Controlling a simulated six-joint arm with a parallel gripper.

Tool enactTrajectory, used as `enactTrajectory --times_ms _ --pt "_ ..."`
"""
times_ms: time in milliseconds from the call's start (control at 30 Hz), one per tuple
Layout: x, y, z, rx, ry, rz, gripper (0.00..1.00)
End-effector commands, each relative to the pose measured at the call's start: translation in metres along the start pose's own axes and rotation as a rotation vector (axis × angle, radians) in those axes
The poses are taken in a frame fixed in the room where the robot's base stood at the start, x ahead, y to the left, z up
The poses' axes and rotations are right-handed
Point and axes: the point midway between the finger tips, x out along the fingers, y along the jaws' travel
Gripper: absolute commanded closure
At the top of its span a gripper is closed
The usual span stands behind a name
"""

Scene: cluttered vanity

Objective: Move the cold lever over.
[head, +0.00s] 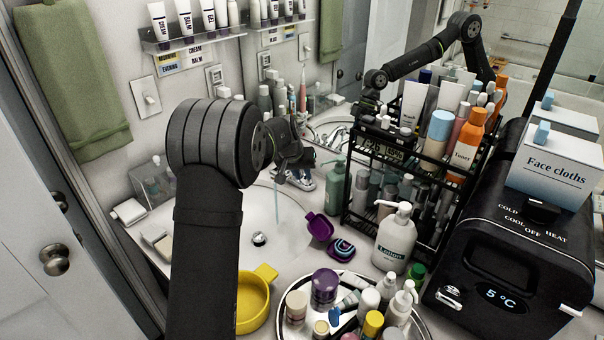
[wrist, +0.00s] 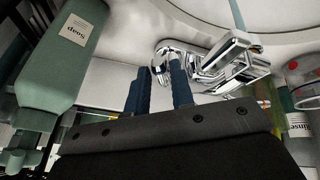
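A chrome tap (head: 300,180) stands at the back of the white sink, partly hidden by my gripper. A thin stream of water (head: 277,207) falls into the basin. In the wrist view, the chrome tap body (wrist: 228,65) is right of my fingers. A smaller chrome lever (wrist: 160,71) shows between and just beyond my fingertips; no hot or cold mark on it is readable. My gripper (head: 291,160) is above the tap. Its two dark blue fingers are apart in the wrist view (wrist: 158,82), with nothing clearly held; contact with the lever cannot be told.
A green soap bottle (head: 335,188) stands close right of the tap and shows large in the wrist view (wrist: 70,55). A black rack (head: 346,212) full of bottles is further right. A yellow pot (head: 252,300) and a crowded tray (head: 283,328) are in front.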

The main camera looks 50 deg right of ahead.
Motion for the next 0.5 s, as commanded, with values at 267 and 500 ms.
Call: enactTrajectory --times_ms 267,500 --pt "-0.0002 0.0001 0.0 -0.001 0.0 0.0 1.0" --pt "0.0011 0.0073 0.0008 -0.072 0.012 -0.031 1.0"
